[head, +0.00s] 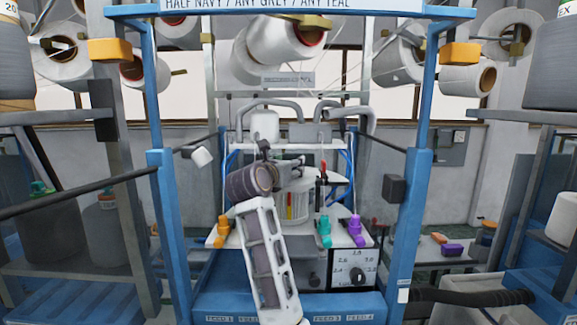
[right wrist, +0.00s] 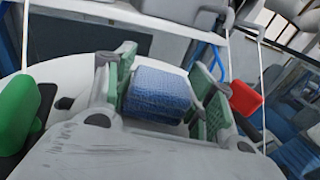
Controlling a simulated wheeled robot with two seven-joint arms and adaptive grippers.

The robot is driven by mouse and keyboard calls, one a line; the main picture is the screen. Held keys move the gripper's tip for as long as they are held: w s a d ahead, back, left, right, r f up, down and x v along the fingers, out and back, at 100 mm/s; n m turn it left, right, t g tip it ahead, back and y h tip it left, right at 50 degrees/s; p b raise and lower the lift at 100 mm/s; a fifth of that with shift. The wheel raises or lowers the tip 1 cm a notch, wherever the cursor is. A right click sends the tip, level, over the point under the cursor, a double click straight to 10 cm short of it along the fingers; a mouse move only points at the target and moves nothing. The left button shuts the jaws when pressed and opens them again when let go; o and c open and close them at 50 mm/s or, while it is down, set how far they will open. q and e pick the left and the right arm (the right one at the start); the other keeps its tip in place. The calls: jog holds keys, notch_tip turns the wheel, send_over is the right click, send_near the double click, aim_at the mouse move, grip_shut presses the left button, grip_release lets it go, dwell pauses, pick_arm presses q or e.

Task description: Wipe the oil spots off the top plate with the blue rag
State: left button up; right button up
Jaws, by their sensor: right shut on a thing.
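My right arm rises from the bottom middle of the head view, and its gripper (head: 290,172) is over the knitting machine's top. In the right wrist view the gripper (right wrist: 164,72) has its green-padded fingers on either side of the blue rag (right wrist: 158,94), shut on it. The rag is a bunched, ribbed blue bundle. The white top plate (right wrist: 70,68) spreads behind and beside the fingers; its edge also shows in the head view (head: 333,187). I cannot make out oil spots; my gripper hides part of the plate. My left gripper is not in view.
A red knob (right wrist: 246,98) stands close right of the fingers, and a green part (right wrist: 18,115) is at the left in the wrist view. Teal (head: 324,232) and purple (head: 356,231) pieces line the machine's front. Blue posts (head: 408,215) flank it.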

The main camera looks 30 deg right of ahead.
jog(key=shift+s+a+f, duration=0.15)
jog(key=shift+s, duration=0.2)
jog(key=shift+s+a+b, duration=0.35)
jog(key=shift+s, duration=0.4)
jog(key=shift+s+a+b, duration=0.3)
jog(key=shift+s+a, duration=0.05)
jog(key=shift+s, duration=0.35)
jog(key=shift+w, duration=0.15)
jog(key=shift+w+d+f+p, duration=0.15)
jog(key=shift+w+d, duration=0.15)
jog(key=shift+w, duration=0.25)
jog(key=shift+w+d+r+p, duration=0.15)
jog(key=shift+w+d, duration=0.15)
jog(key=shift+w, duration=0.25)
jog(key=shift+w+d+f+p, duration=0.15)
jog(key=shift+w+d, duration=0.15)
jog(key=shift+w, duration=0.25)
jog(key=shift+s+a+f, duration=0.1)
